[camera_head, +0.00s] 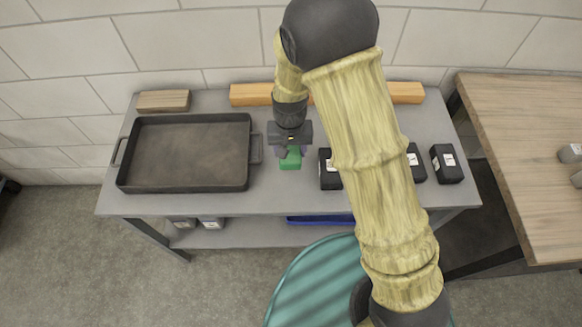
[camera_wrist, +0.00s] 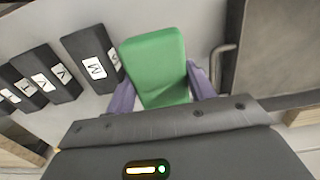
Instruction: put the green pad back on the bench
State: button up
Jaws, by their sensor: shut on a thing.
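The green pad (camera_head: 290,160) is in my gripper, over the grey bench (camera_head: 285,194) between the dark tray and the black blocks. In the wrist view the green pad (camera_wrist: 155,62) sits between the two purple-grey fingers of my gripper (camera_wrist: 160,92), one finger on each side. My gripper (camera_head: 290,150) points down at the bench in the head view and is shut on the pad. I cannot tell whether the pad touches the bench top or hangs just above it.
A dark tray with handles (camera_head: 190,155) stands left of the pad. Several black labelled blocks (camera_head: 447,164) stand to the right, the nearest one (camera_wrist: 92,58) close to the pad. Wooden pieces (camera_head: 163,101) lie along the back. A wooden table (camera_head: 530,130) is at right.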

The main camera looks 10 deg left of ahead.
send_over(290, 174)
jog(key=f, duration=0.4)
jog(key=f+p, duration=0.1)
jog(key=shift+w+d+f, duration=0.15)
jog(key=shift+w+f, duration=0.1)
jog(key=shift+f, duration=0.15)
jog(key=shift+s, duration=0.1)
jog(key=shift+s+f, duration=0.2)
jog(key=shift+f, duration=0.35)
jog(key=shift+w+f, duration=0.1)
jog(key=shift+f, duration=1.45)
jog(key=o, duration=1)
jog(key=shift+w+f, duration=0.1)
jog(key=shift+c, duration=0.2)
